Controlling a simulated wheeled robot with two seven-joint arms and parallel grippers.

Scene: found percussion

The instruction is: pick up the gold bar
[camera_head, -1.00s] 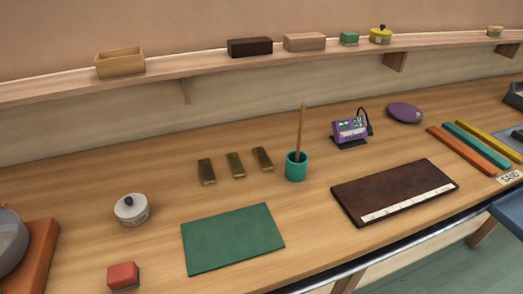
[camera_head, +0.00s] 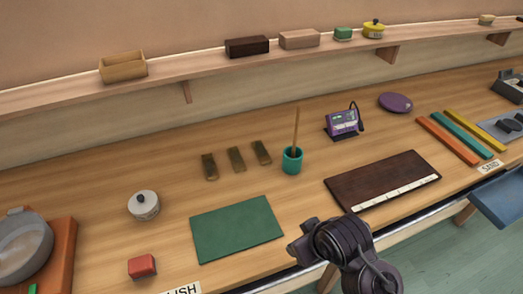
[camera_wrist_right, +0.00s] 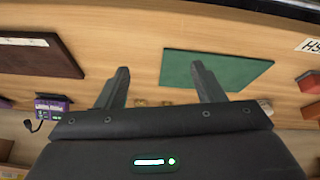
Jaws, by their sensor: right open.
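Three small dull gold bars lie apart in a row on the wooden bench in the head view: a left one (camera_head: 209,167), a middle one (camera_head: 236,159) and a right one (camera_head: 261,153). They lie behind the green mat (camera_head: 237,229) and left of the teal cup (camera_head: 292,162). My right gripper (camera_wrist_right: 160,82) is open and empty in the wrist view. Small gold pieces (camera_wrist_right: 140,102) show between its fingers, partly hidden by the gripper body. My dark right arm is at the bottom of the head view, in front of the bench. My left gripper is not in view.
A stick stands in the teal cup. A dark board (camera_head: 382,181) lies to the right, a white lidded pot (camera_head: 144,206) and a red block (camera_head: 142,267) to the left. A shelf (camera_head: 190,83) with boxes runs behind. Bare bench surrounds the bars.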

